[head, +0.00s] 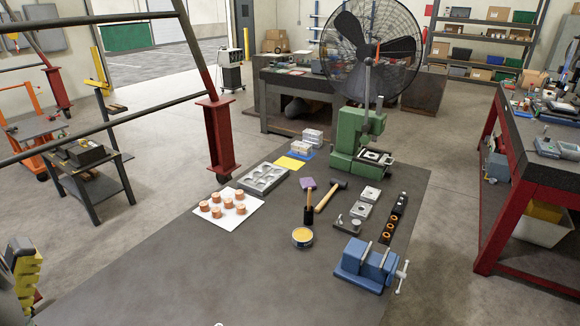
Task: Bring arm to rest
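My gripper and arm cannot be made out in the head view. The grey workbench (190,275) fills the lower middle, and its near left part is bare. On it, several copper-coloured round pieces (216,212) stand on a white sheet (246,212). A grey tray with hollows (262,178) lies behind them. Square metal mould blocks (361,209) lie right of the middle. None of these pieces is seen held.
A blue vise (366,264) stands at the bench's right edge, near an open yellow tin (302,237). A mallet (330,195) lies behind the tin. A green press (352,142) stands at the far end. A red-framed bench (520,165) is at right, with floor between.

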